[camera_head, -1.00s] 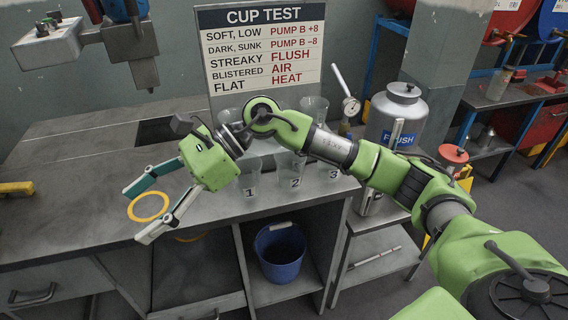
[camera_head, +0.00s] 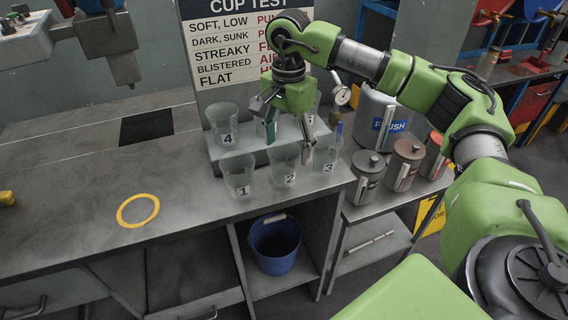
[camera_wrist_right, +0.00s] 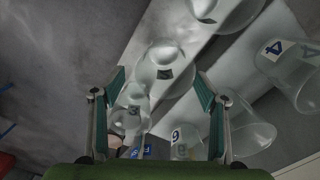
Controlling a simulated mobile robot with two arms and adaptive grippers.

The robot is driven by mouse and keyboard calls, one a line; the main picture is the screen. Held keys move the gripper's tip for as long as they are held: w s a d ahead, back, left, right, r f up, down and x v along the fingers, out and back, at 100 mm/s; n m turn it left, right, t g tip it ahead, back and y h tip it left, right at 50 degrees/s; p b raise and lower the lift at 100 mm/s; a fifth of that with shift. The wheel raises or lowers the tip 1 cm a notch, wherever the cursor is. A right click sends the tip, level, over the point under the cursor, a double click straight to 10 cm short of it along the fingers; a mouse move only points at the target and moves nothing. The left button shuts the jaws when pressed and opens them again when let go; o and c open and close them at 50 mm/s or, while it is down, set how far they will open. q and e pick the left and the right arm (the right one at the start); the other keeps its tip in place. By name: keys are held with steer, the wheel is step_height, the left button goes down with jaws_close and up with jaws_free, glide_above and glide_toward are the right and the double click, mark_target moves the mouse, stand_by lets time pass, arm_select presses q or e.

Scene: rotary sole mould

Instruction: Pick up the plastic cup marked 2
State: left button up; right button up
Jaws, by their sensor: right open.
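The clear plastic cup marked 2 (camera_head: 285,167) stands upright at the front of the bench, between cup 1 (camera_head: 238,178) and cup 3 (camera_head: 328,155). My right gripper (camera_head: 288,150) is open and empty, pointing down over the cups, with its fingers spread near cup 2's rim. I cannot tell whether it touches a cup. In the right wrist view a clear cup (camera_wrist_right: 166,68), apparently cup 2, lies ahead between the open fingertips (camera_wrist_right: 161,82). Its number cannot be read there. My left gripper is not in view.
Cup 4 (camera_head: 223,128) stands on a raised step behind, with other cups partly hidden by my gripper. A yellow ring (camera_head: 122,218) lies on the clear left bench top. Lidded canisters (camera_head: 404,165) stand at right. A blue bucket (camera_head: 275,262) sits below.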

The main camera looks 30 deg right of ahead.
mark_target(284, 166)
steer(key=shift+f, duration=0.85)
steer(key=f, duration=0.1)
steer(key=f+p, duration=0.1)
steer(key=f, duration=0.1)
steer(key=f+p, duration=0.1)
steer(key=shift+w+a+f, duration=0.25)
steer(key=shift+a+f, duration=0.1)
steer(key=shift+f, duration=0.35)
steer(key=c, duration=0.9)
